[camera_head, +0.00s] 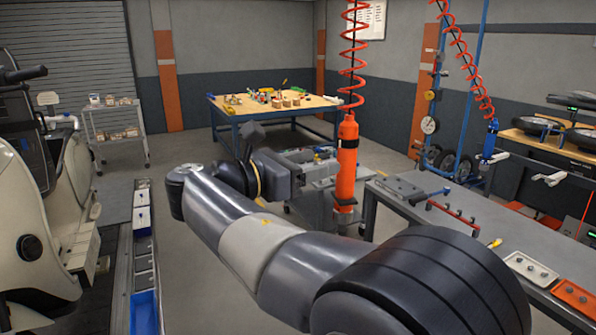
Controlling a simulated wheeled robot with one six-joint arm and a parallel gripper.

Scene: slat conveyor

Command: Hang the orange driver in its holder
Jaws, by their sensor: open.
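The orange driver (347,165) hangs upright from a red coiled hose (354,50), right of the picture's middle. Its grey lower end is at the height of the bench top in the picture. My gripper (312,173) is at the end of my bent arm, left of the driver. It is open; its fingers are small and hard to separate from the things behind. I cannot tell the gap to the driver, and nothing shows held. I cannot make out for certain which thing is the driver's holder.
A grey bench (465,240) on the right bears a vise-like fixture (398,187), a red rack (452,219) and trays (528,268). A blue driver (489,139) hangs above it. A slat conveyor (122,262) runs along the left. A wooden-topped table (226,108) stands behind.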

